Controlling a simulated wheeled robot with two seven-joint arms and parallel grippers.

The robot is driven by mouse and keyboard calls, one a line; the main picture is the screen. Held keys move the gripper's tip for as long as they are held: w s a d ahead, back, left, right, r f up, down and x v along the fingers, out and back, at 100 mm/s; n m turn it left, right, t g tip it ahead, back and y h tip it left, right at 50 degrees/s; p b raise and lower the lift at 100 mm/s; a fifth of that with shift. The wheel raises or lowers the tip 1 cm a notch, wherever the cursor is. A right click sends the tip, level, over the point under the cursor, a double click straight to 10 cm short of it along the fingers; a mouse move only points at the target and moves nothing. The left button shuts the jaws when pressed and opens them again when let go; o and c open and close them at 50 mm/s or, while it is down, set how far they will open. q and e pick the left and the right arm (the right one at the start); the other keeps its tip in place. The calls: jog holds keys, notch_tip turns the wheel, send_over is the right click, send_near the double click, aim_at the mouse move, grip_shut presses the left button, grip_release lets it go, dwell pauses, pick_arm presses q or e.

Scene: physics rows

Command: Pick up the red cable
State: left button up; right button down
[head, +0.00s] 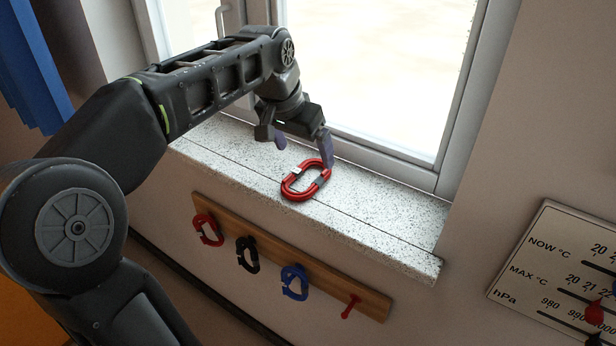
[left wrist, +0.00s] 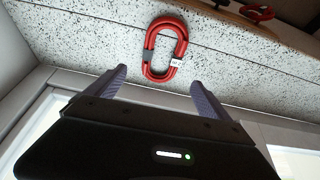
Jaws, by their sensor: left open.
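The red cable (head: 287,189) is a coiled loop with a dark band and a small white label. It lies on the speckled window sill (head: 385,225), near the sill's middle. In the left wrist view the red cable (left wrist: 183,42) lies ahead of the fingertips, roughly between their lines. My left gripper (head: 303,143) is open and empty, just above and behind the cable at the window side. In the left wrist view the two fingers of my left gripper (left wrist: 157,78) stand wide apart, with nothing between them. My right gripper is not in view.
Below the sill, a wooden rail (head: 268,262) carries a red loop (head: 207,230), a black loop (head: 247,254), a blue loop (head: 294,283) and a bare red peg (head: 350,307). The window frame (head: 395,166) stands close behind the sill. A gauge board (head: 555,265) hangs at right.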

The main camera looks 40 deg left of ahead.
aim_at(312, 176)
pick_arm(q)
jog(key=shift+x, duration=0.85)
jog(key=shift+p+x, duration=0.3)
jog(key=shift+x, duration=2.3)
jog(key=shift+f, duration=0.1)
jog(key=shift+s, duration=0.1)
jog(key=c, duration=1.5)
